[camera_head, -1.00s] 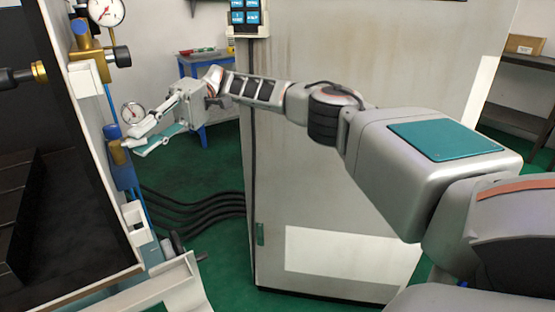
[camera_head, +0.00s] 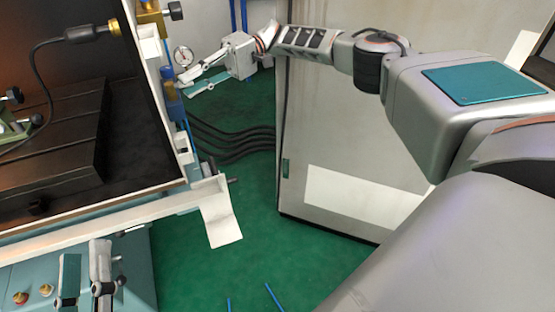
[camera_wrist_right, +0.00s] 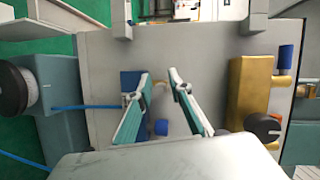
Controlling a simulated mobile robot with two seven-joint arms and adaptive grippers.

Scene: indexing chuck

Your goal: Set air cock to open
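A blue and brass fitting (camera_head: 170,98), which seems to be the air cock, is on the machine's side wall in the head view. My right gripper (camera_head: 184,88) reaches it from the right. A blue block (camera_wrist_right: 129,82) is partly hidden behind one finger, and a blue knob (camera_wrist_right: 161,128) shows between the fingers. I cannot tell whether they touch, nor the cock's setting. My left gripper (camera_head: 85,252) is open and empty at the lower left.
A round gauge (camera_head: 183,55) is just above the right gripper. In the wrist view a brass block (camera_wrist_right: 250,90) with a black knob stands right, and a blue hose (camera_wrist_right: 85,106) runs left. A grey cabinet (camera_head: 330,120) stands behind my right arm. Green floor (camera_head: 260,250) is open below.

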